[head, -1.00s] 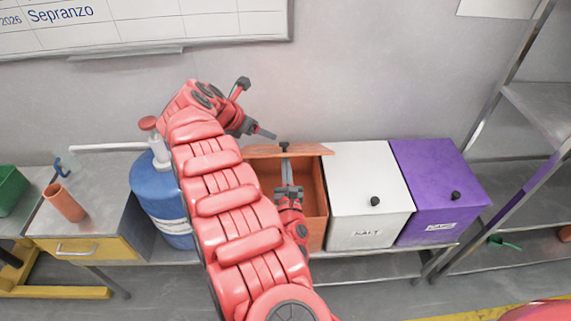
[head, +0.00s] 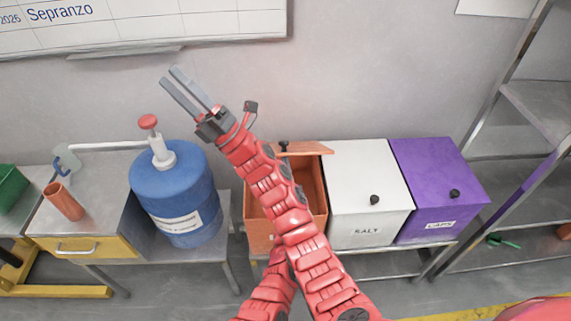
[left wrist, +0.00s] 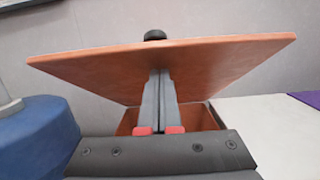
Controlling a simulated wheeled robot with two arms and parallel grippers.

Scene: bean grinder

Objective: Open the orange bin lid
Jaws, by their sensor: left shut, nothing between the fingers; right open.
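The orange bin (head: 257,228) stands left of the white bin. Its orange lid (head: 315,149) is raised and tilted, with a dark knob (head: 284,146) on it. In the left wrist view the lid (left wrist: 110,72) spans the picture above the bin opening (left wrist: 198,118). My left gripper (left wrist: 158,72) is shut and empty, its fingertips at the lid's underside; I cannot tell whether they touch. In the head view it is hidden behind my right arm. My right gripper (head: 180,92) is open and empty, in front of the wall, up and left of the bin.
A white bin (head: 367,190) and a purple bin (head: 435,180) stand shut to the right. A blue barrel (head: 175,190) with a red-topped pump stands left. A metal shelf (head: 540,110) is at far right. The wall (head: 350,80) is behind the bins.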

